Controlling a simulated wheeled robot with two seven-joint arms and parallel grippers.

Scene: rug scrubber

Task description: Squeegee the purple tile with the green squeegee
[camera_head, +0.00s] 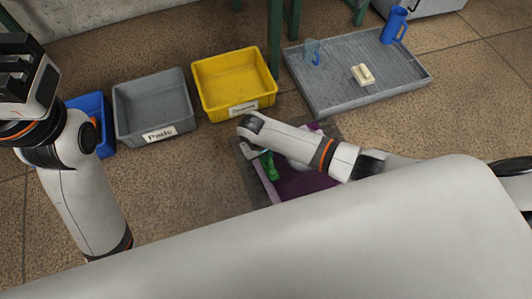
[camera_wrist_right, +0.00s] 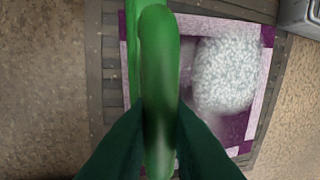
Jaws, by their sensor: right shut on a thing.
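The green squeegee (camera_head: 271,168) is in my right gripper, over the left part of the purple tile (camera_head: 305,184). In the right wrist view my right gripper (camera_wrist_right: 160,118) is shut on the green squeegee's handle (camera_wrist_right: 159,55). That view shows the purple tile (camera_wrist_right: 268,36) with a pale border, lying on a grey slatted base. A white, foamy patch (camera_wrist_right: 225,75) covers part of its middle, right of the handle. My right arm hides much of the tile in the head view. My left gripper (camera_head: 18,72) is raised at the far left; its jaws are unclear.
A blue bin (camera_head: 93,108), a grey bin (camera_head: 153,104) and a yellow bin (camera_head: 234,84) stand behind the tile. A grey tray (camera_head: 335,92) at back right holds a blue jug (camera_head: 394,25), a clear bluish cup (camera_head: 312,50) and a cream block (camera_head: 362,74). Green legs stand behind.

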